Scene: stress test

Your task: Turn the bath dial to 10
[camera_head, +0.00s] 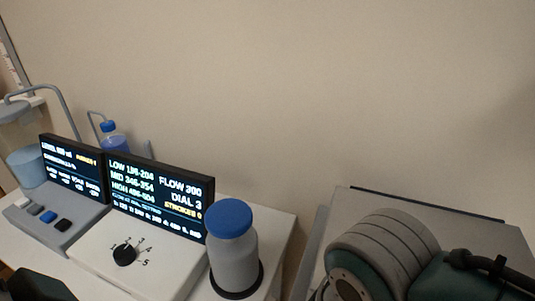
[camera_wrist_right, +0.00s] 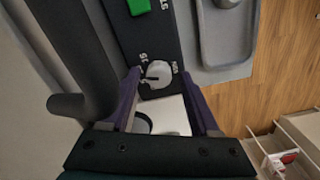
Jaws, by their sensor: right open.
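In the right wrist view a round pale grey knob (camera_wrist_right: 159,72) with a pointer line sits on a dark panel (camera_wrist_right: 150,38) with small white marks beside it, too small to read surely. My right gripper (camera_wrist_right: 160,84) is open, its purple fingers either side of the knob, with no clear contact. In the head view a black dial (camera_head: 124,255) sits on a white console (camera_head: 150,270), with numbers up to 5 around it. I cannot tell which of these is the bath dial. The screen (camera_head: 160,195) behind reads FLOW 300, DIAL 3.
A grey bottle with a blue cap (camera_head: 232,245) stands right of the console. A grey unit with buttons (camera_head: 50,218) and a second screen (camera_head: 72,168) are at left. In the wrist view a green button (camera_wrist_right: 138,6) and a grey tray (camera_wrist_right: 228,40) lie near the knob.

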